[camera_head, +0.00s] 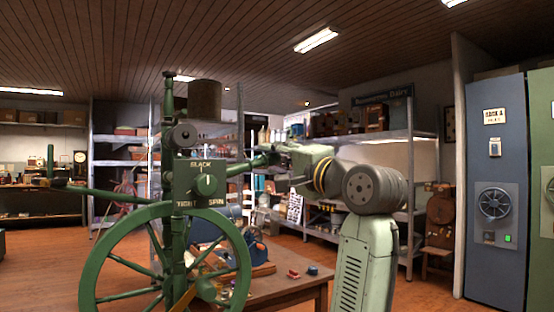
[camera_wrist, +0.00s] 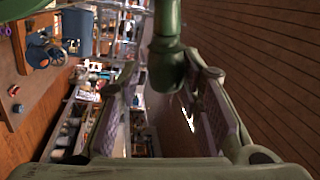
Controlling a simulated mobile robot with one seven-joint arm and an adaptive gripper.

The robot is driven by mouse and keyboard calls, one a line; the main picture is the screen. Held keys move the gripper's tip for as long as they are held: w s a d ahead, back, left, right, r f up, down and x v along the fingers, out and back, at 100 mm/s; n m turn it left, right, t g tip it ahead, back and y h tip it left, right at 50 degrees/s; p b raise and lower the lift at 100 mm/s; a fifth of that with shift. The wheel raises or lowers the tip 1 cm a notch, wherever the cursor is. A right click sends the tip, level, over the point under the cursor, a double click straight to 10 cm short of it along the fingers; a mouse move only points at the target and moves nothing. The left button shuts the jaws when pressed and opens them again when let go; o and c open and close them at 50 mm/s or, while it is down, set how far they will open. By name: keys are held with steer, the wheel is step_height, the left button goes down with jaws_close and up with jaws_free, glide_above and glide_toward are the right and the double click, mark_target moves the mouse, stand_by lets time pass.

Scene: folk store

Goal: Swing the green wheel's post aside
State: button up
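The green wheel (camera_head: 101,240) stands in the foreground of the head view, left of centre. Its upright green post (camera_head: 168,120) rises above it and carries a box (camera_head: 190,184) with a knob and the words "SLACK" and "TIGHT". A short green bar (camera_head: 238,169) sticks out from the post's right side towards my gripper (camera_head: 268,158). In the wrist view, a green bar with a rounded end (camera_wrist: 167,65) reaches in between the fingers of my gripper (camera_wrist: 165,85). The fingers are spread, with gaps visible on both sides of it. Contact is not visible.
A wooden table (camera_head: 290,288) with small items stands behind the wheel. A long green rod (camera_head: 100,194) extends left from the post. Metal shelves (camera_head: 410,180) stand behind my arm, and blue cabinets (camera_head: 494,150) on the right. Open floor (camera_head: 40,260) lies at left.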

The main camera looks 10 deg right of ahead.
steer(key=shift+o, duration=0.6)
steer(key=shift+r, duration=0.1)
steer(key=shift+s, duration=0.1)
steer(key=v, duration=1.2)
